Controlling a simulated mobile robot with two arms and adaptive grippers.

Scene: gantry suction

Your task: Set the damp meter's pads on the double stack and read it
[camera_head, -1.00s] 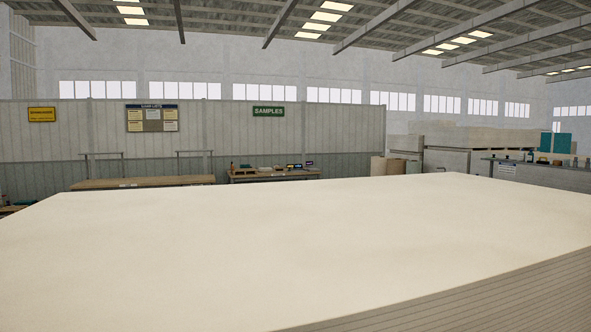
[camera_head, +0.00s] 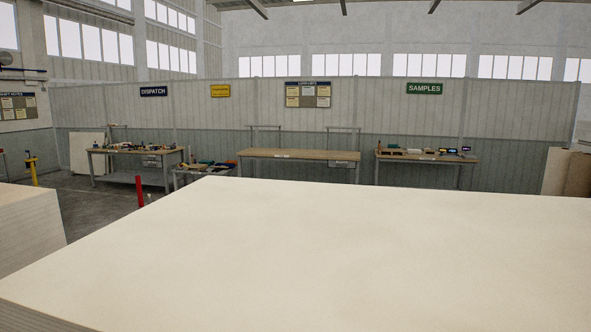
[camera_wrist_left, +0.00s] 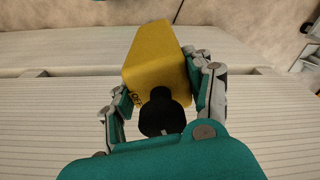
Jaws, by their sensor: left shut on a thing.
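In the left wrist view my left gripper (camera_wrist_left: 158,82) is shut on a yellow block-shaped meter (camera_wrist_left: 158,50) with a black round part and dark lettering at its near end. The meter's pads and any reading do not show. Behind it are the striped edges of stacked boards (camera_wrist_left: 55,115), split by a gap with small spacer blocks. In the head view a tall stack with a broad cream top (camera_head: 330,260) fills the foreground. No meter or gripper shows there. I cannot tell whether the meter touches the boards. My right gripper is in neither current view.
Another board stack (camera_head: 25,225) stands at the left, with floor (camera_head: 95,210) and a red post (camera_head: 140,191) between. Beyond are a dispatch bench (camera_head: 130,150), a middle bench (camera_head: 300,154) and a samples bench (camera_head: 425,158) along the partition wall. The foreground stack's top is bare.

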